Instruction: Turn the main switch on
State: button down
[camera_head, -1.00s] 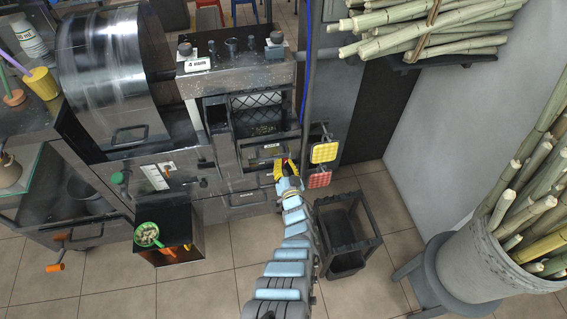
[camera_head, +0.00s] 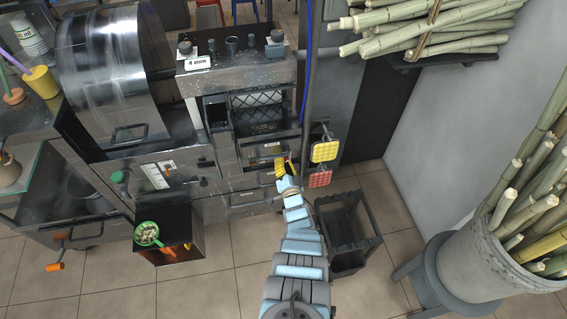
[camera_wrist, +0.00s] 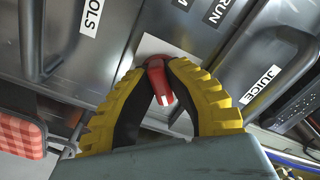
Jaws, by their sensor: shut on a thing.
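The main switch is a red handle (camera_wrist: 160,84) with a white mark, on a pale plate (camera_wrist: 152,47) on the dark metal front, in the wrist view. My gripper (camera_wrist: 166,70) has its yellow ribbed fingers closed around the red handle, one on each side. In the head view my gripper (camera_head: 282,166) is at the lower right of the press front (camera_head: 224,170), and it hides the switch there. I cannot read the switch's on or off position.
Labels reading "RUN" and "JUICE" (camera_wrist: 261,85) are near the switch. A red checked pad (camera_wrist: 17,133) is at the left in the wrist view; red (camera_head: 319,179) and yellow (camera_head: 325,151) pads stand right of my gripper. A dark open bin (camera_head: 348,233) stands on the floor.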

jog(key=m+b, duration=0.1)
jog(key=m, duration=0.3)
jog(key=shift+f+m, duration=0.1)
jog(key=shift+m, duration=0.2)
jog(key=shift+m+b, duration=0.65)
jog(key=shift+m, duration=1.35)
jog(key=c, duration=1)
grip_release()
jog(key=shift+c, duration=0.2)
jog(key=shift+s+r, duration=0.1)
jog(key=shift+r, duration=0.1)
jog(key=v, duration=1.1)
jog(key=shift+s, duration=0.25)
jog(key=shift+d, duration=0.15)
